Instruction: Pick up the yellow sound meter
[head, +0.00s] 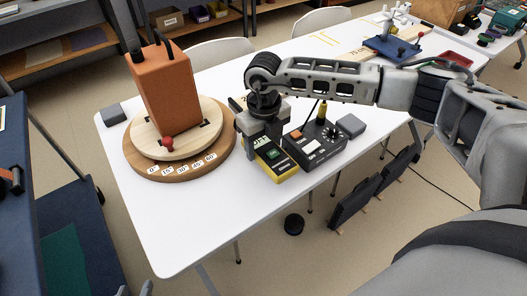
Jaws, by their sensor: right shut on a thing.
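The yellow sound meter (283,172), with a dark face and a small green screen, is at the table's front edge in the head view. My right gripper (262,140) points down over its back end and is shut on it. The gripper hides that end. I cannot tell whether the meter still touches the table. Only the tips of my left gripper (135,290) show at the bottom edge. They are apart, with nothing seen between them.
A black control box (316,150) with knobs stands close right of the meter. An orange speaker (166,88) stands on a round wooden turntable (141,165) to the left. Grey blocks lie beside both. The white table (180,225) is clear at front left.

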